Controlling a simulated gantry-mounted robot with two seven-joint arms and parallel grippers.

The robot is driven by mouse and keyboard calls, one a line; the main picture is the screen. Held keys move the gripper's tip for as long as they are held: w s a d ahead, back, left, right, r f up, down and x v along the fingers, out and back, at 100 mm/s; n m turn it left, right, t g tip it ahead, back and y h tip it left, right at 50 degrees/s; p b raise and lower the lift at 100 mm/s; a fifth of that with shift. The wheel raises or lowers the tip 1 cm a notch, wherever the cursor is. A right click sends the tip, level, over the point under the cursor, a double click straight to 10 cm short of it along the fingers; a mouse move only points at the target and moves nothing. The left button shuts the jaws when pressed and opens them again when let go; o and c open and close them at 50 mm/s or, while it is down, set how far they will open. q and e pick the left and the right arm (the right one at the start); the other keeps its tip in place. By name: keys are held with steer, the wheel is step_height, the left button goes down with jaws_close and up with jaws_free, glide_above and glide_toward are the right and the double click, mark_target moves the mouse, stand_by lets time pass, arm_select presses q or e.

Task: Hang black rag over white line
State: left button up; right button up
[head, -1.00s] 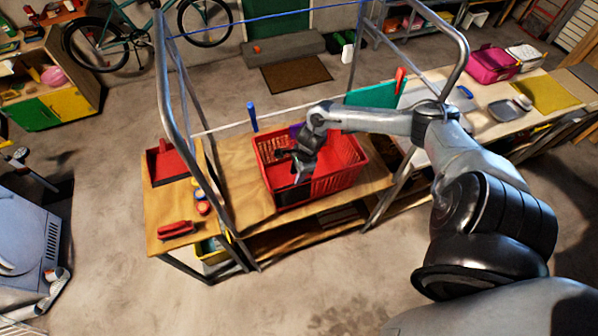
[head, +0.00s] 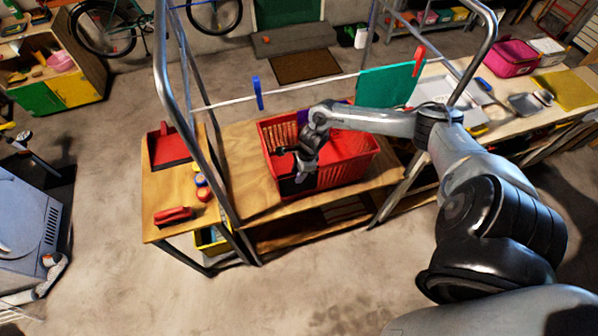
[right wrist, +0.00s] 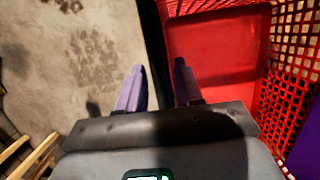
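A black rag (head: 289,187) shows as a dark patch at the front left wall of the red basket (head: 345,171), partly hidden by my right gripper (head: 301,172). In the right wrist view a dark strip (right wrist: 154,38), which looks like the rag, lies along the basket's edge. My right gripper's two fingers (right wrist: 159,66) are apart there, on either side of this strip; I cannot tell whether they touch it. The white line (head: 310,88) runs above and behind the basket between the metal frame's ends. My left gripper is not in view.
A blue clip (head: 257,92) sits on the line at left. A teal cloth (head: 385,86) hangs at right with a red clip (head: 420,57). The metal frame's tubes (head: 196,130) rise around the wooden bench (head: 240,165). A red dustpan (head: 168,147) and brush (head: 173,215) lie at left.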

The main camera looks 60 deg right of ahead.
jaws_close()
steer(key=shift+r, duration=0.15)
steer(key=shift+w+a+p+v, duration=0.1)
steer(key=shift+p+v, duration=0.35)
steer(key=shift+v, duration=0.2)
steer(key=shift+w+a+p+v, duration=0.1)
steer(key=shift+p+v, duration=0.3)
steer(key=shift+v, duration=0.2)
steer(key=shift+w+a+p+v, duration=0.1)
steer(key=shift+w+p+v, duration=0.05)
steer(key=shift+p+v, duration=0.4)
steer(key=shift+w+a+p+v, duration=0.15)
steer(key=shift+p+v, duration=0.2)
steer(key=shift+v, duration=0.4)
steer(key=shift+w+a+p+v, duration=0.1)
steer(key=shift+p+v, duration=0.3)
steer(key=shift+v, duration=0.35)
steer(key=shift+w+a+p+v, duration=0.15)
steer(key=shift+p+v, duration=0.2)
steer(key=shift+v, duration=0.45)
